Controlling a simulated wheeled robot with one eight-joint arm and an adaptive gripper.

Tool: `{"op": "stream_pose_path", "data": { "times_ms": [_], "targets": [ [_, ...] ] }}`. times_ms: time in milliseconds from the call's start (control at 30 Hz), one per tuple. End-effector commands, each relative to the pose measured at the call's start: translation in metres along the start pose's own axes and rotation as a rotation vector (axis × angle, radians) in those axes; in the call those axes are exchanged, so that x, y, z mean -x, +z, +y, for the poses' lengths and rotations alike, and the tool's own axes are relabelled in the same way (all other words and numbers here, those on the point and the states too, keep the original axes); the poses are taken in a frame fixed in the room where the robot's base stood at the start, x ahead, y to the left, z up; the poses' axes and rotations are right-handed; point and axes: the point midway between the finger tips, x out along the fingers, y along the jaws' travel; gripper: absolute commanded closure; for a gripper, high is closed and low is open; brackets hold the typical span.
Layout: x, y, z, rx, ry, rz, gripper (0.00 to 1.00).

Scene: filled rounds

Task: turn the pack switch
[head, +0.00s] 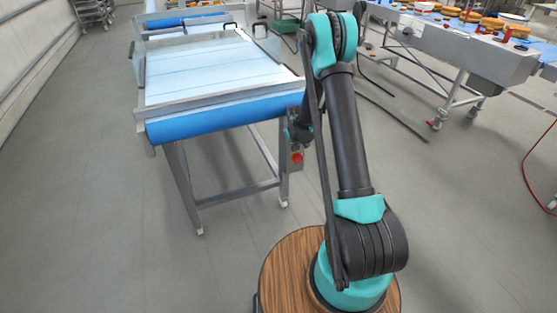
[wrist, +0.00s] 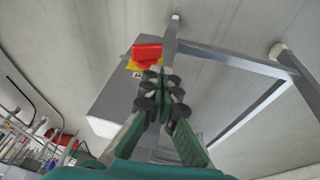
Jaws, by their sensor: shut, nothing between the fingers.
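The pack switch is a red handle (wrist: 147,52) on a yellow plate (wrist: 133,66), fixed to a grey box (wrist: 112,98) in the wrist view. In the head view the red switch (head: 297,157) shows on the box at the conveyor's near right leg. My gripper (wrist: 158,74) is shut and empty. Its tips lie just below the red handle in the wrist view and overlap the plate's edge; whether they touch it I cannot tell. In the head view my arm mostly hides the gripper.
A conveyor (head: 215,70) with a white belt and blue roller stands on a metal frame (head: 238,188) beside the switch. Another line (head: 470,50) carrying round filled items stands at the back right. Grey floor is open at left and right.

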Motion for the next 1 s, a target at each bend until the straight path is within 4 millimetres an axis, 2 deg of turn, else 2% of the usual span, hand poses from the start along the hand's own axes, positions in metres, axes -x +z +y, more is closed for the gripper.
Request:
{"op": "stream_pose_path", "data": {
  "times_ms": [100, 267, 700, 1000],
  "targets": [
    [0.007, 0.0, 0.007, 0.013, 0.044, 0.013, 1.0],
    [-0.001, -0.001, 0.01, 0.016, 0.053, 0.015, 1.0],
    [-0.067, -0.001, 0.013, 0.015, 0.051, 0.014, 1.0],
    [-0.09, -0.002, 0.014, 0.015, 0.05, 0.014, 1.0]
  ]
}}
